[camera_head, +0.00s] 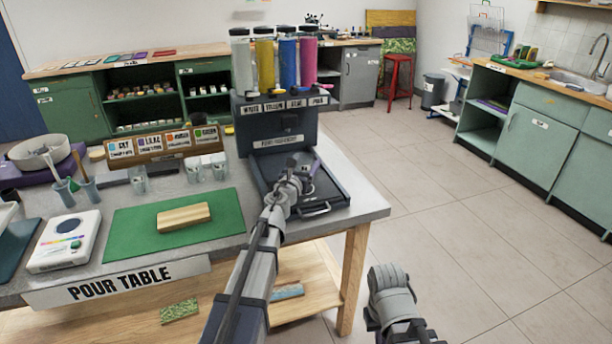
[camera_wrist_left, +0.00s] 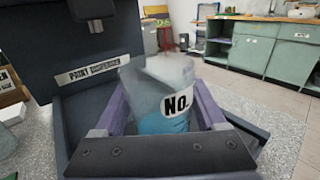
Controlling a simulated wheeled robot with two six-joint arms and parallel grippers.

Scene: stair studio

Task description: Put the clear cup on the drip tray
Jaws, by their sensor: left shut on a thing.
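My left gripper (camera_head: 303,168) is over the drip tray (camera_head: 329,188) of the dispenser on the pour table. In the left wrist view its two purplish fingers are shut on the clear cup (camera_wrist_left: 148,92). The cup has a white "NO." label, looks roughly upright, and shows blue in its lower part. The dark drip tray also shows in the left wrist view (camera_wrist_left: 72,128), below and around the cup. The cup's base is hidden behind the gripper body, so I cannot tell whether it touches the tray.
The dispenser (camera_head: 280,128) stands behind the tray, with white, yellow, blue and pink bottles on top. Several clear cups (camera_head: 220,166) stand left of it by a label rack (camera_head: 163,143). A green mat (camera_head: 140,220) holds a wooden block (camera_head: 184,216). The floor right is open.

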